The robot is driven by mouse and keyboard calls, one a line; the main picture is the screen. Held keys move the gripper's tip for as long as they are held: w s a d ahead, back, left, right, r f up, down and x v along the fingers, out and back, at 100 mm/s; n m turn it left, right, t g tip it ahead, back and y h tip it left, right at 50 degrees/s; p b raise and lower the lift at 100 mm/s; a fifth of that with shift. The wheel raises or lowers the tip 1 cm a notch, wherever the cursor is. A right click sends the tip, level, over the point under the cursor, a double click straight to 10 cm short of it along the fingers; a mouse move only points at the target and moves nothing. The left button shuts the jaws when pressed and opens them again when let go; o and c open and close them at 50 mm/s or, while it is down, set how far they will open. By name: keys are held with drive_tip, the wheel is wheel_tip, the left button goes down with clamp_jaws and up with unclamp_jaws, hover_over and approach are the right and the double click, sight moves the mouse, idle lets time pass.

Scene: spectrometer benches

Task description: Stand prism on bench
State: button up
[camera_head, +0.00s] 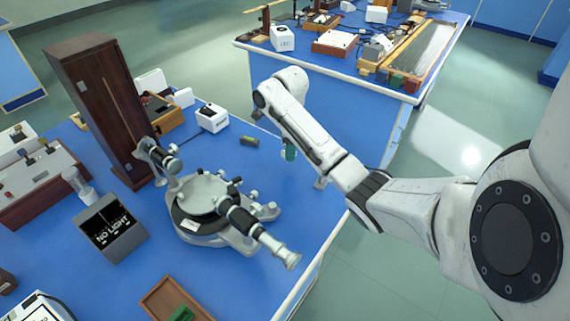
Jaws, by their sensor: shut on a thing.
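My white arm reaches in from the right and bends down at its far end, above the right part of the near blue bench (265,215). My gripper (290,147) is mostly hidden behind my own arm link. It is shut on a small teal-green piece, which looks like the prism (290,154), showing just under the arm. The hold and the prism's tilt are hard to make out. The prism appears above the bench; whether it touches the top cannot be told.
A spectrometer (205,195) with telescope stands left of my gripper. A small dark block (249,141) lies near it. A tall wooden case (100,105), a "NO LIGHT" box (110,225) and a wooden tray (160,300) stand further left. Bare bench surrounds the small block.

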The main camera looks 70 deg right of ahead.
sight(285, 163)
drive_tip(key=shift+w+d+f, duration=0.4)
drive_tip(key=shift+w+f, duration=0.05)
drive_tip(key=shift+f, duration=0.2)
drive_tip(key=shift+w+d+f, duration=0.35)
drive_tip(key=shift+w+f, duration=0.05)
drive_tip(key=shift+f, duration=0.2)
wheel_tip(285, 163, down, 2)
drive_tip(key=shift+d, duration=0.15)
drive_tip(key=shift+f, duration=0.7)
drive_tip(key=shift+w+f, duration=0.1)
drive_tip(key=shift+f, duration=0.1)
drive_tip(key=o, duration=1.1)
drive_tip(key=shift+r, duration=0.1)
wheel_tip(285, 163, up, 12)
drive_tip(key=shift+r+p, duration=0.15)
drive_tip(key=shift+p, duration=0.55)
